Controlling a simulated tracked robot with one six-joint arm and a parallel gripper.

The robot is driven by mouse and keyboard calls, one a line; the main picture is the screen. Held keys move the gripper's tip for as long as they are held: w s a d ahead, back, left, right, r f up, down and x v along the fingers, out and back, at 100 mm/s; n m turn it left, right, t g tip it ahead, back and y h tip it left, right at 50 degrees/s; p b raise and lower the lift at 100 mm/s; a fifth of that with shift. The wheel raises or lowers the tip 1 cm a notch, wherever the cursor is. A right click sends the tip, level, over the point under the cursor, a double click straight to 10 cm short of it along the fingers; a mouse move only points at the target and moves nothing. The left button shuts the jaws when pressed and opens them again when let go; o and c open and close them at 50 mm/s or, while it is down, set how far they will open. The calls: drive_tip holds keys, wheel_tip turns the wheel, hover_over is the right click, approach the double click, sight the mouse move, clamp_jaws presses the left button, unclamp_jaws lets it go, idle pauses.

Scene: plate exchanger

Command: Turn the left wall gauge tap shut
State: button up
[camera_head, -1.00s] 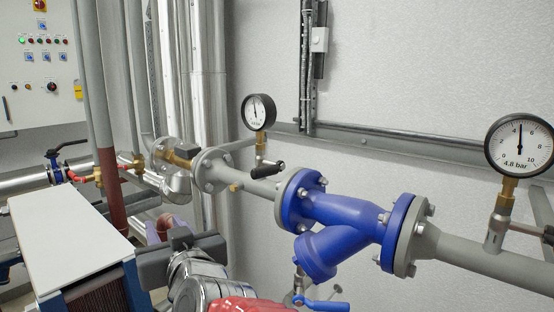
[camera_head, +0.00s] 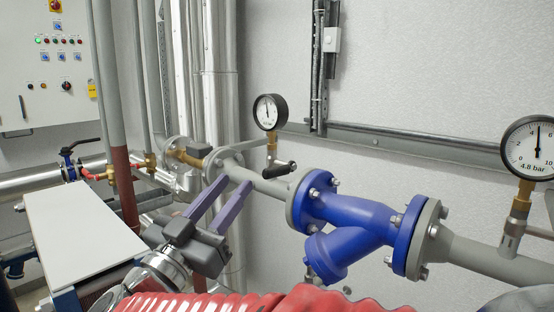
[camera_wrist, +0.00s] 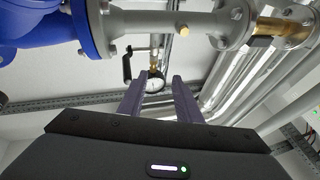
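The left wall gauge (camera_head: 269,112) has a white dial and black rim and stands upright on a brass stem above the grey pipe. Its tap (camera_head: 272,164) sits below it, with a black handle (camera_head: 285,168) pointing right and slightly toward me. In the wrist view the gauge (camera_wrist: 155,83) shows between my fingers, and the black handle (camera_wrist: 127,63) lies left of the fingertips. My gripper (camera_head: 236,181) is open and empty, its two purple fingers apart. It is left of and lower than the tap in the head view, not touching it. The fingers also show in the wrist view (camera_wrist: 160,75).
A blue strainer (camera_head: 352,228) with bolted flanges is right of the tap. A second gauge (camera_head: 532,148) reading 4.8 bar stands at the far right. A white-topped unit (camera_head: 82,232) is at the left. The grey wall behind is mostly bare above the rail.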

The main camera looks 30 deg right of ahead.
sight(280, 165)
drive_tip(key=s+g+h, duration=0.1)
drive_tip(key=s+m+g+h, duration=0.1)
drive_tip(key=s+g, duration=0.1)
drive_tip(key=s+m+g+h, duration=0.1)
drive_tip(key=g, duration=0.1)
drive_tip(key=shift+s+f, duration=0.4)
drive_tip(key=shift+x, duration=6.9)
clamp_jaws()
